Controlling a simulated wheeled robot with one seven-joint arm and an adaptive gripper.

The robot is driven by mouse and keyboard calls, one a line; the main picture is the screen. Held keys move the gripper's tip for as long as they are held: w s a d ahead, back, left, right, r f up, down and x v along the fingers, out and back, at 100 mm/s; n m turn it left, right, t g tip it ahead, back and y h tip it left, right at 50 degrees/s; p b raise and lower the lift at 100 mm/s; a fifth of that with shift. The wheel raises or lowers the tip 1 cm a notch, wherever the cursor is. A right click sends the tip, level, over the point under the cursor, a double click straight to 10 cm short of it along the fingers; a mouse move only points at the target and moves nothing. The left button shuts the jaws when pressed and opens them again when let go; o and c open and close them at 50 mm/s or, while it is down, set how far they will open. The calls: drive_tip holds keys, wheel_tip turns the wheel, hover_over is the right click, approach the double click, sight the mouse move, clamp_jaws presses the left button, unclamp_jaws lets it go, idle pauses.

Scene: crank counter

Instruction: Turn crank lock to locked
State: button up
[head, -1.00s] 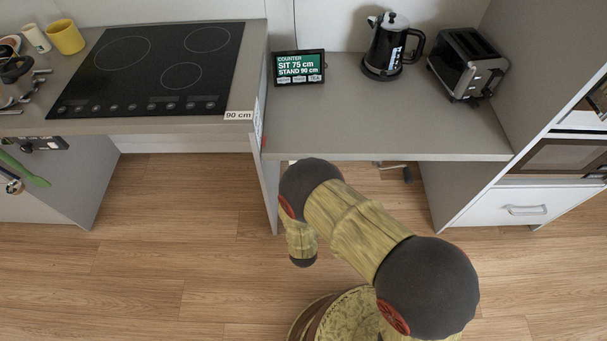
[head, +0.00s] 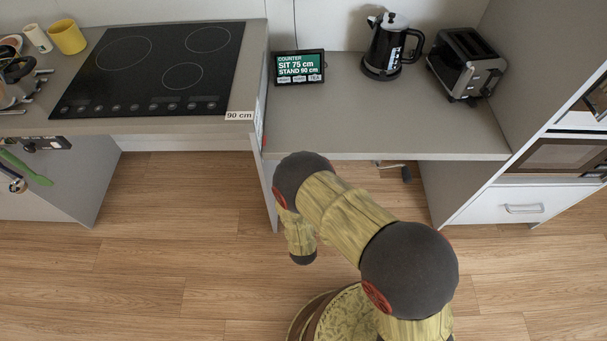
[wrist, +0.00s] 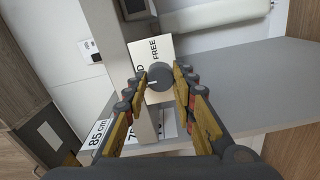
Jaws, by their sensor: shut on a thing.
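The crank lock is a round dark grey knob (wrist: 160,74) with a short white mark on its face, in the middle of the wrist view. Behind it is a cream label plate (wrist: 163,48) reading "FREE", beside a second word of which only the last letter, "D", shows. My gripper (wrist: 160,77) is shut on the knob, one finger on each side. The white mark sits left of the knob's centre; which word it points to is not clear.
The lower grey counter (head: 385,125) carries a screen (head: 299,67), a kettle (head: 388,47) and a toaster (head: 466,63). The higher cooktop counter (head: 150,70) is at left. A drawer unit (head: 510,207) is at right. The wood floor between is clear around my arm.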

drive_tip(key=o, duration=1.2)
drive_tip(key=shift+c, duration=0.2)
drive_tip(key=s, duration=1.2)
drive_tip(key=shift+a, duration=0.25)
